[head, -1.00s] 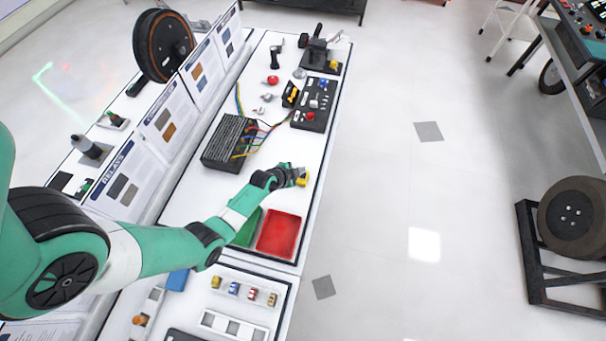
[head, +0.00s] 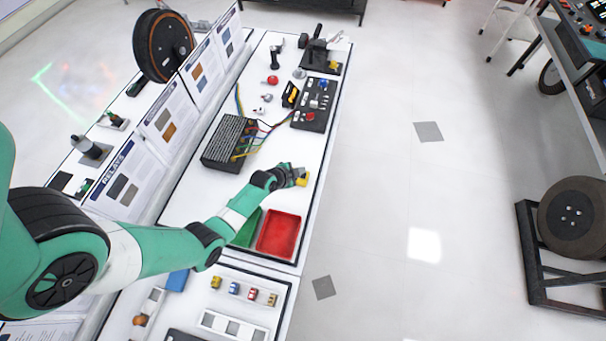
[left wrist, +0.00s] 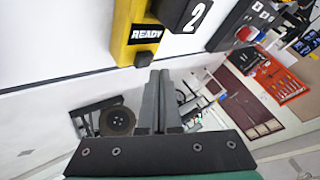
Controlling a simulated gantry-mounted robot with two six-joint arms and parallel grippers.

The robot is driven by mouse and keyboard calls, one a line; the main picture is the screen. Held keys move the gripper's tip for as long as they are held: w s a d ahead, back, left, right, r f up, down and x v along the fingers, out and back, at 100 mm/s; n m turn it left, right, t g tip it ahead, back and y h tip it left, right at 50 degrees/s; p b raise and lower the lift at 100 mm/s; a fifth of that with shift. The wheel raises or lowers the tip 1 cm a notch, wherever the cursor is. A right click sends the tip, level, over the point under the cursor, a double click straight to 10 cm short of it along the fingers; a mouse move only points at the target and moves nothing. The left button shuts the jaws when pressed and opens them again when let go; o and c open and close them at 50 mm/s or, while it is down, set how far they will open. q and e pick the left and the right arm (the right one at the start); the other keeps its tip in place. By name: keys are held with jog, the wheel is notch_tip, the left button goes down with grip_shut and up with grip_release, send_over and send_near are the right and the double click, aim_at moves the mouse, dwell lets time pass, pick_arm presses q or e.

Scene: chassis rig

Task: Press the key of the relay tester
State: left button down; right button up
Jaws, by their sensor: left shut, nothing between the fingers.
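The relay tester is yellow and shows in the left wrist view (left wrist: 122,48) at the top, with a READY label and a dark square piece (left wrist: 143,59) at its lower end. A black block marked 2 (left wrist: 185,12) sits on or against it. In the head view the yellow tester (head: 303,181) is small, near the bench's right edge, partly hidden by my gripper. My left gripper (head: 292,174) is shut and empty at it. In the left wrist view its fingertips (left wrist: 160,73) are close to the dark square piece; I cannot tell whether they touch. My right gripper is not in view.
A red tray (head: 279,236) and a green tray (head: 247,228) lie on the bench nearer me. A black box with wires (head: 228,142) and a black switch panel (head: 314,104) stand farther off. Poster boards (head: 168,127) line the left side. Bare bench lies around the tester.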

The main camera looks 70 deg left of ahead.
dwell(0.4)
pick_arm(q)
jog(key=shift+f+b, duration=0.45)
jog(key=shift+f+b, duration=0.5)
dwell(0.5)
jog(key=shift+r, duration=0.15)
jog(key=shift+r+p, duration=0.75)
jog(key=shift+p, duration=0.1)
jog(key=shift+r, duration=0.1)
notch_tip(320, 180, up, 5)
jog(key=p, duration=0.4)
jog(key=shift+p, duration=0.35)
